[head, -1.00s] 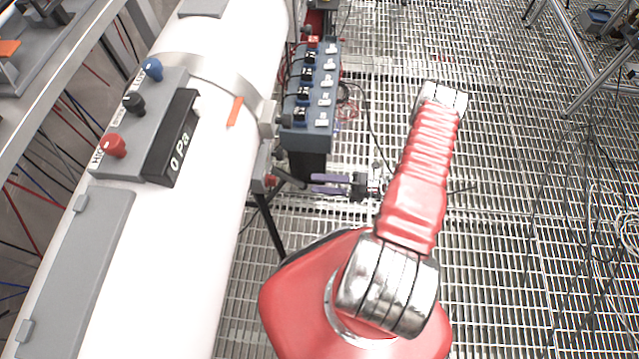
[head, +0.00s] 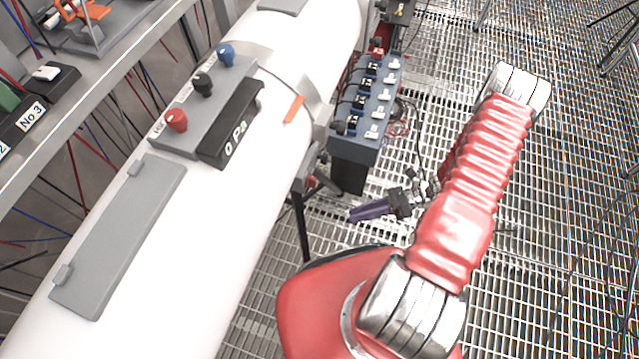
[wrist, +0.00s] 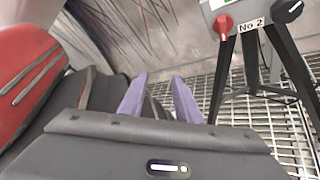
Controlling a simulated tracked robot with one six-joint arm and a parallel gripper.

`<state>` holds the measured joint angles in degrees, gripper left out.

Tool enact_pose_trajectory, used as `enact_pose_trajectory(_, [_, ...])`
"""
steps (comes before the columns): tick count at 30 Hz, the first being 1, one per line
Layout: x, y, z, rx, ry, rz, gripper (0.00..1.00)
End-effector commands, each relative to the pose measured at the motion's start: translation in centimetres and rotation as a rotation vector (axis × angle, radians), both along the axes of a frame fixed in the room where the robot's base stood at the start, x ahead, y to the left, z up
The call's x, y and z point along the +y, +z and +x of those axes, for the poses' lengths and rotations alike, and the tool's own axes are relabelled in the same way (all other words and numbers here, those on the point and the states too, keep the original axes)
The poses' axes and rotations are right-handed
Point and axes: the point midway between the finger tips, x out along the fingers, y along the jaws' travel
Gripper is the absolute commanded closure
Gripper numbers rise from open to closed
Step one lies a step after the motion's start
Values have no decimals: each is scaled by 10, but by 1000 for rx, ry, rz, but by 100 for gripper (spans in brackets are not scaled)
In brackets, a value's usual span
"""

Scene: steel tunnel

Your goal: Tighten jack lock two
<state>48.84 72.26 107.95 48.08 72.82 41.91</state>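In the wrist view, a stand labelled "No 2" (wrist: 251,24) shows at the upper right. It carries a red lever-like knob (wrist: 223,25) on its left and a black knob (wrist: 289,10) on its right. My gripper (wrist: 158,85) has two purple fingers, apart and with nothing between them, to the left of and below the red knob. In the head view, my gripper (head: 368,210) is right of the white pipe, and its fingers point left. A small red part with a dark handle (head: 324,183) sits by the pipe's underside, just beyond the fingertips.
The white pipe (head: 230,250) bears a panel with red, black and blue knobs and a "0 Pa" display (head: 235,145). A blue switch box (head: 365,110) stands beyond my gripper. Black legs (head: 301,225) stand beside the pipe. Open grating (head: 560,220) lies to the right.

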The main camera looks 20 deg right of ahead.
Motion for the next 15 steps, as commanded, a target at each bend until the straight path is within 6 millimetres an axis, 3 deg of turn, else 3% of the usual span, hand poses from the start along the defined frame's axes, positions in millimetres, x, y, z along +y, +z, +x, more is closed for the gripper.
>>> enact_pose_trajectory(15, [-12, 75, -7, -348, 419, -249, 70])
